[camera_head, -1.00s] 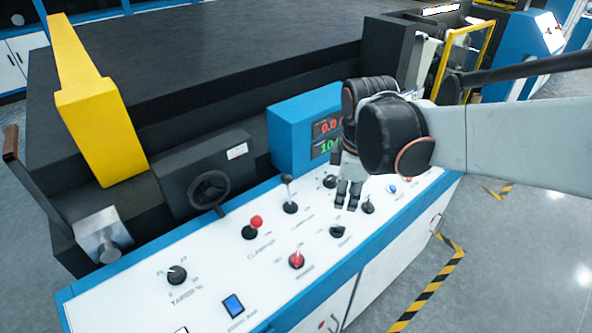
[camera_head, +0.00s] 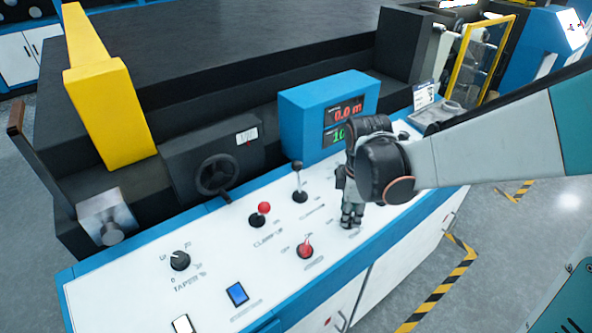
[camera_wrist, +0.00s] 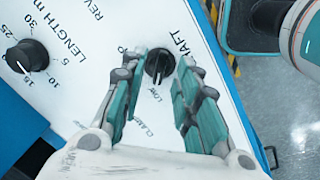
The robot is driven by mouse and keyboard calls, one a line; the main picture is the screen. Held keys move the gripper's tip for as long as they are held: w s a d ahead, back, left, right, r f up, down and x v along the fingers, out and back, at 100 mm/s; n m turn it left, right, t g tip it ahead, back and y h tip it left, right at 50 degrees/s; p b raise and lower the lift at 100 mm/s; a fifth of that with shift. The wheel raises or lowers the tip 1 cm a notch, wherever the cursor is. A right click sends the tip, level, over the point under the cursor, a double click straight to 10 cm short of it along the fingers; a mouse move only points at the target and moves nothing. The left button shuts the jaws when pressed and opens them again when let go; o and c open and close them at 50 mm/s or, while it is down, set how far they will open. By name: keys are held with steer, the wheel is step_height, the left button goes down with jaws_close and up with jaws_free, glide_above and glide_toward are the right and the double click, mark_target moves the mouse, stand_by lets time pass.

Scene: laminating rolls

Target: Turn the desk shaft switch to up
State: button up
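The shaft switch (camera_wrist: 158,63) is a black round knob with a pale pointer line on the white desk panel (camera_wrist: 85,85). In the wrist view the letters "AFT" show beside it and "LOW" below it. The pointer is aimed down toward "LOW". My gripper (camera_wrist: 160,72) is open, with one finger on each side of the knob; I cannot tell whether either finger touches it. In the head view my gripper (camera_head: 351,216) points down at the panel and hides the knob.
A red-ball lever (camera_head: 261,213) and a black lever (camera_head: 299,182) stand farther back. A length knob (camera_wrist: 27,56) is in the wrist view. A blue display box (camera_head: 325,110) rises behind.

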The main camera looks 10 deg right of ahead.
steer(key=shift+w+f, duration=0.1)
steer(key=shift+f, duration=0.7)
steer(key=shift+c, duration=0.3)
jaws_close()
